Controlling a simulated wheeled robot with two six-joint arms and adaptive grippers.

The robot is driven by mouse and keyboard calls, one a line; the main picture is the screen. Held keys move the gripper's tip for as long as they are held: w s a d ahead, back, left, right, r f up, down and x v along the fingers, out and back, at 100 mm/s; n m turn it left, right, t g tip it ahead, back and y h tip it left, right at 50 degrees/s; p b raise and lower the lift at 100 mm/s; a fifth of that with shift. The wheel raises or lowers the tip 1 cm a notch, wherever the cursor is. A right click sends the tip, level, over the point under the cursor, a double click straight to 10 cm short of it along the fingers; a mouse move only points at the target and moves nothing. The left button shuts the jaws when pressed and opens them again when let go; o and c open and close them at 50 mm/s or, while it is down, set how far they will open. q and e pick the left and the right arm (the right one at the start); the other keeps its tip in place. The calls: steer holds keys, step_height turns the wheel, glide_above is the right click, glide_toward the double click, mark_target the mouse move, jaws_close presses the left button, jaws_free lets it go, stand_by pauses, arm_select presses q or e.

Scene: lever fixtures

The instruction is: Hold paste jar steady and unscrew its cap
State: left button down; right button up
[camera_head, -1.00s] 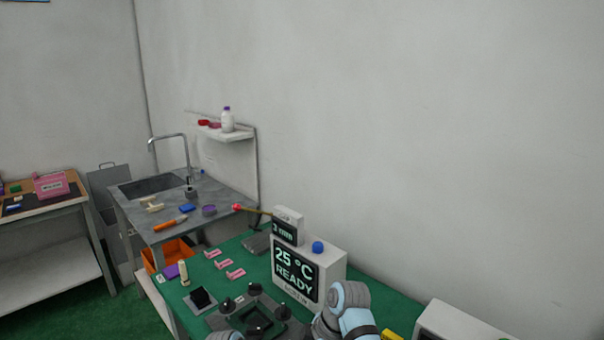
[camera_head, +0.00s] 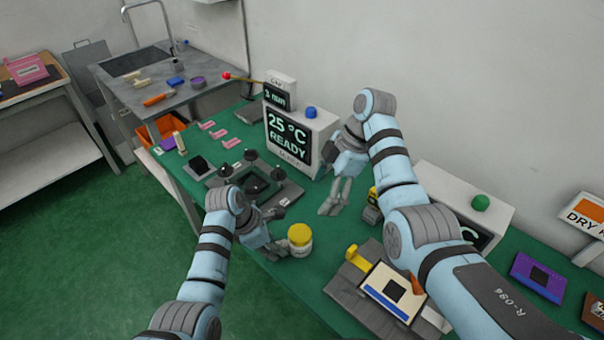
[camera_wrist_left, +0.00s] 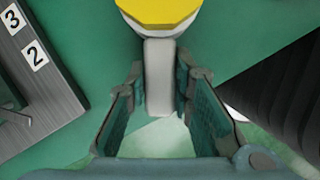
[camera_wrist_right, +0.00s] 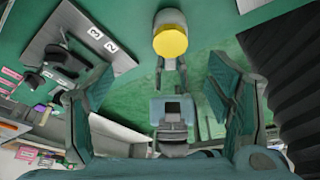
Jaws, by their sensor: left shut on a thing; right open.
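The paste jar (camera_head: 299,247) is white with a yellow cap (camera_head: 300,234) and stands upright on the green table near its front edge. My left gripper (camera_head: 284,229) is beside the jar, low, with its fingers around a pale upright tab (camera_wrist_left: 159,80) on the jar's near side in the left wrist view. The cap (camera_wrist_left: 158,12) is above these fingers and is on the jar. My right gripper (camera_head: 334,202) is open and empty, behind and to the right of the jar, pointing down. The right wrist view shows the cap (camera_wrist_right: 170,43) beyond its spread fingers.
A grey fixture with dark knobs (camera_head: 252,186) is left of the jar. A display box reading 25 °C READY (camera_head: 288,134) stands behind. A grey board with a card (camera_head: 390,292) is to the right. Bare green table lies between jar and board.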

mark_target(301, 232)
steer(key=shift+n+g, duration=0.3)
steer(key=shift+n, duration=0.1)
steer(key=x, duration=0.8)
steer(key=s+x, duration=0.1)
steer(key=x, duration=0.3)
steer(key=shift+s+a+f, duration=0.15)
steer(key=shift+a, duration=0.05)
steer(key=shift+c, duration=0.4)
steer(key=c, duration=1)
steer(key=o, duration=1.1)
steer(key=shift+o, duration=0.2)
steer(key=shift+r, duration=1.55)
